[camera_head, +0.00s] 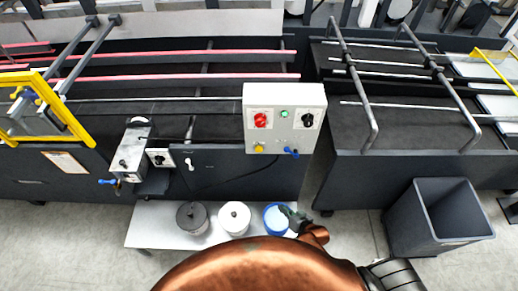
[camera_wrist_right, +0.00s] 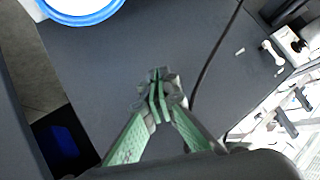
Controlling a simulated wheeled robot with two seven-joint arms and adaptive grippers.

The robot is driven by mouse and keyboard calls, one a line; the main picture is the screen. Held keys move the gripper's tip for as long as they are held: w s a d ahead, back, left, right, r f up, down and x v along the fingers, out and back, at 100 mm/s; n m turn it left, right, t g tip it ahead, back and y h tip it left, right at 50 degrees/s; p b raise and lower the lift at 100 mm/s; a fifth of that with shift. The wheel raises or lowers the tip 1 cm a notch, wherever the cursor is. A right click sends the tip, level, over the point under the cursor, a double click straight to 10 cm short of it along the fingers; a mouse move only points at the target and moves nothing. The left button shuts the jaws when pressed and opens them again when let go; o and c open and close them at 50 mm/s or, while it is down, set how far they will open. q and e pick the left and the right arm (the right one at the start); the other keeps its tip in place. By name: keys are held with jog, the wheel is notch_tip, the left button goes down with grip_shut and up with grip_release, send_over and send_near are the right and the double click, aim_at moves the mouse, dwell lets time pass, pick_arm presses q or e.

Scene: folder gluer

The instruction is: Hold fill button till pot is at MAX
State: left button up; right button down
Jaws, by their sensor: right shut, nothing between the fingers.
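The fill button and a MAX mark cannot be made out by any label. A grey control box (camera_head: 284,118) carries a red knob (camera_head: 261,120), a green light (camera_head: 284,113), a black knob (camera_head: 307,120), a yellow button (camera_head: 259,149) and a blue part (camera_head: 291,153). A small panel (camera_head: 161,158) with a black knob sits beside a silver unit (camera_head: 131,155) at left. My right gripper (camera_head: 290,213) is shut and empty by the blue-rimmed pot (camera_head: 271,224). In the wrist view its green fingers (camera_wrist_right: 158,95) meet before a dark panel. My left gripper is out of view.
A white pot (camera_head: 234,214) and a dark-lidded pot (camera_head: 191,214) stand on a low white bench (camera_head: 150,228). A grey bin (camera_head: 434,210) stands at right. A yellow frame (camera_head: 75,125) is at left. A black cable (camera_wrist_right: 213,62) runs across the dark panel.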

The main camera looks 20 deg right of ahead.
aim_at(259, 150)
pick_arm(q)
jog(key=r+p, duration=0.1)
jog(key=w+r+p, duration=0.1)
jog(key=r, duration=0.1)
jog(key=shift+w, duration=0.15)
pick_arm(e)
jog(key=w+a+r+t+y, duration=0.1)
jog(key=w+a+r, duration=0.1)
jog(key=r, duration=0.6)
jog(key=w+a+r+t+y, duration=0.1)
jog(key=a+r, duration=0.3)
jog(key=r, duration=0.5)
jog(key=w+a+r+t+y, duration=0.1)
jog(key=w+a+r+y, duration=0.1)
jog(key=r, duration=0.7)
jog(key=shift+w+a+t, duration=0.3)
jog(key=shift+w+a, duration=0.35)
jog(key=shift+a, duration=0.1)
jog(key=shift+f, duration=0.1)
